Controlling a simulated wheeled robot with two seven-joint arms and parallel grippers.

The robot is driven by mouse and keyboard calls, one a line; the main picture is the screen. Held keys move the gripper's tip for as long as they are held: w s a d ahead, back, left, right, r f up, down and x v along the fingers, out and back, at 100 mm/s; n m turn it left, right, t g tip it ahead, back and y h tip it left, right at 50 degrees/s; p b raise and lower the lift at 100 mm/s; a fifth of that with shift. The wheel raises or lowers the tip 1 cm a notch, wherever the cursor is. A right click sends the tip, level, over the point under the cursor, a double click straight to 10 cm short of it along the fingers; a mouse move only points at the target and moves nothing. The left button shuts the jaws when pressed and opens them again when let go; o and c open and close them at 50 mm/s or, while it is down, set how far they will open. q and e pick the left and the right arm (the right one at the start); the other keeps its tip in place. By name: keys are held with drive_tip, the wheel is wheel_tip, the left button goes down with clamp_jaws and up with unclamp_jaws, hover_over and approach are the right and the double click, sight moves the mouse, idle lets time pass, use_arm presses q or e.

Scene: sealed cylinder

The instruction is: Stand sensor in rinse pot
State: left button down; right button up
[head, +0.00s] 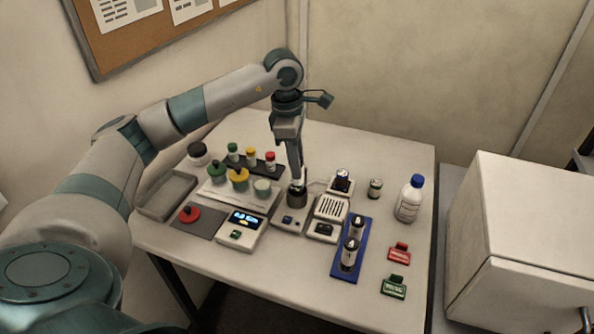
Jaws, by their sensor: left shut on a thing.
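My left gripper (297,180) points straight down over the middle of the table. It is shut on a small, slim thing, which looks like the sensor; the fingers hide most of it. Its lower end is at the mouth of a dark round holder (297,197) on a small grey device (293,219). I cannot tell whether it is inside or just above. A thin cable runs from near there towards a small unit (341,184) on the right. A small glass pot with a dark top (376,188) stands further right and may be the rinse pot. My right gripper is not in view.
Left are a grey tray (166,195), a rack of capped vials (251,160), a red knob (190,214) and a scale with a lit display (241,229). Right are a blue rack (351,250), a white bottle (410,198), and red (399,253) and green (394,287) tags.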

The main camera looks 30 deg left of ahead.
use_arm(q)
drive_tip(key=shift+f, duration=0.1)
drive_tip(key=shift+f+p, duration=0.25)
drive_tip(key=shift+p, duration=0.05)
wheel_tip(320, 180, down, 3)
drive_tip(key=shift+f+p, duration=0.15)
drive_tip(key=shift+p, duration=0.6)
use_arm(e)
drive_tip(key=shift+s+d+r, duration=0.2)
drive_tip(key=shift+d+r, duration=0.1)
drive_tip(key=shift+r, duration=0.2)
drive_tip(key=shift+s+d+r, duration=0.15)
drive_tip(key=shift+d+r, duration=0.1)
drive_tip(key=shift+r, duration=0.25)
use_arm(q)
drive_tip(key=shift+f, duration=0.15)
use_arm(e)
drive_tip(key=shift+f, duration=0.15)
use_arm(q)
drive_tip(key=shift+f+b, duration=0.1)
drive_tip(key=shift+b, duration=0.2)
drive_tip(key=c, duration=1.5)
unclamp_jaws()
drive_tip(key=shift+o, duration=0.2)
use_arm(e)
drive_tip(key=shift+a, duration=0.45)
